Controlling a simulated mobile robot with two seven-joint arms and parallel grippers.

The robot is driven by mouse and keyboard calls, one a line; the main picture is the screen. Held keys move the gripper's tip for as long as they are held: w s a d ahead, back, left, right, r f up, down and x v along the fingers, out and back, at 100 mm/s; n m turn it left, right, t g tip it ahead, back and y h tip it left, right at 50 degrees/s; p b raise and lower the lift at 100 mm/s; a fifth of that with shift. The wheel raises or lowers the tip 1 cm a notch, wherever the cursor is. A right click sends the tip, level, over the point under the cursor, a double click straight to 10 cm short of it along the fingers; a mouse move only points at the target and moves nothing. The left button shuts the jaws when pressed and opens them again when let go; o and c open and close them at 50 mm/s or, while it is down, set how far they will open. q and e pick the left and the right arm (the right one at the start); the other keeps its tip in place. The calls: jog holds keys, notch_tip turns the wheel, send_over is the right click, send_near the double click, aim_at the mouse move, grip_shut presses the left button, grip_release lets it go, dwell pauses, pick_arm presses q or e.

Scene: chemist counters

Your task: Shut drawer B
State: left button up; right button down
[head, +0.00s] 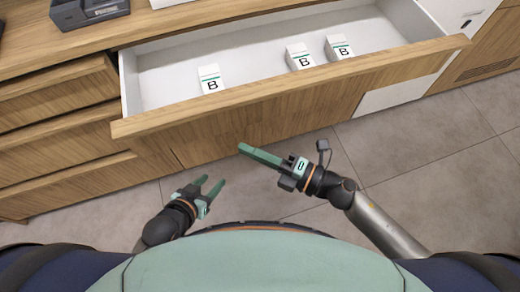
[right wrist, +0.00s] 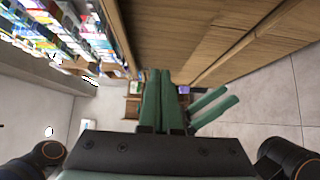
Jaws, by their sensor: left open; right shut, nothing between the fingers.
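Drawer B (head: 290,86) is pulled open in the head view, its wooden front towards me and its white inside showing. Three white boxes marked B, a left one (head: 210,78), a middle one (head: 299,56) and a right one (head: 339,47), stand in it. My right gripper (head: 242,148) is shut and empty, in front of and below the drawer front, apart from it in the picture. Its closed green fingers fill the middle of the right wrist view (right wrist: 160,100). My left gripper (head: 212,182) is open and empty, lower and further left; its fingers also show in the right wrist view (right wrist: 213,108).
Shut wooden drawers (head: 60,130) are at the left under the counter top (head: 150,25). A dark device (head: 88,10) sits on the counter. Grey tiled floor (head: 420,160) is free at the right. Shelves of colourful packages (right wrist: 60,30) show in the right wrist view.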

jog(key=w+a, duration=0.4)
jog(key=a, duration=0.1)
jog(key=shift+w+a, duration=0.3)
jog(key=shift+w, duration=0.1)
jog(key=shift+w+a, duration=0.2)
jog(key=shift+w, duration=0.4)
